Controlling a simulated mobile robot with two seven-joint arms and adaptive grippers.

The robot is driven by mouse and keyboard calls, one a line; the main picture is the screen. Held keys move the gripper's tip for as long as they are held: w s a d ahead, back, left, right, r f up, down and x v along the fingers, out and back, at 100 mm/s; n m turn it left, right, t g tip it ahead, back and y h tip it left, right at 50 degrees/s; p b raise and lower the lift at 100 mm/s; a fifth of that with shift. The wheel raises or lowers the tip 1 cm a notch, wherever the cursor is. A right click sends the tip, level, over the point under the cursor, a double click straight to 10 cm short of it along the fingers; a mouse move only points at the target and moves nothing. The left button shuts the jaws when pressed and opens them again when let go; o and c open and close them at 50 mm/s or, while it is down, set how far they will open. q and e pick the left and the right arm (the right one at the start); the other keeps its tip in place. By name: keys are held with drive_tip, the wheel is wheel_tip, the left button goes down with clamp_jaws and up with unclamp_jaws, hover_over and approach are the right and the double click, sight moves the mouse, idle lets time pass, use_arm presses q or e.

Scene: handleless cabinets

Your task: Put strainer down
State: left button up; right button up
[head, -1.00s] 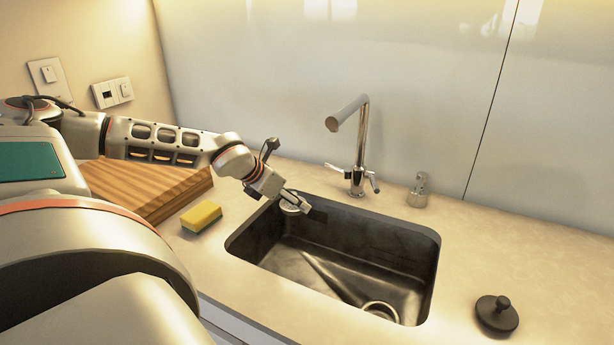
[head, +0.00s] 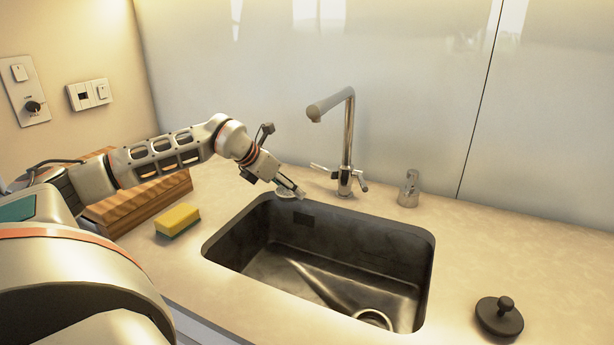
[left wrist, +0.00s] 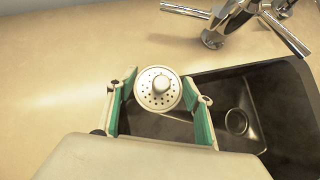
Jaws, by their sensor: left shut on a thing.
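A round, pale metal strainer (left wrist: 158,88) with small holes and a centre knob is held between the green-padded fingers of my left gripper (left wrist: 161,100). In the head view the strainer (head: 285,193) is a small light disc under my left gripper (head: 291,188), by the sink's back-left rim. The wrist view shows it across the line between counter and sink. I cannot tell whether it touches the counter. The dark sink (head: 330,232) is empty apart from its round drain ring (head: 374,319). My right gripper is not in view.
A tall faucet (head: 347,150) stands right of my left gripper, with a small metal dispenser (head: 409,188) beyond it. A yellow-green sponge (head: 178,220) and wooden boards (head: 140,203) are at left. A black knobbed lid (head: 499,318) lies right. The right counter is mostly clear.

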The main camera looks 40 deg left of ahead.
use_arm(q)
drive_tip(key=w, duration=0.2)
drive_tip(key=w+a, duration=0.1)
drive_tip(key=w, duration=0.2)
drive_tip(key=w+a, duration=0.1)
drive_tip(key=w, duration=0.1)
drive_tip(key=shift+w+r, duration=0.15)
drive_tip(key=w, duration=0.3)
drive_tip(key=shift+a, duration=0.4)
drive_tip(key=shift+s+f, duration=0.2)
drive_tip(key=shift+s, duration=0.05)
drive_tip(key=shift+f, duration=0.1)
drive_tip(key=o, duration=1.2)
drive_tip(key=shift+s+a+r, duration=0.1)
drive_tip(key=shift+r, duration=0.25)
drive_tip(key=v, duration=1.1)
drive_tip(key=shift+s+r+p, duration=0.15)
drive_tip(key=shift+p, duration=0.2)
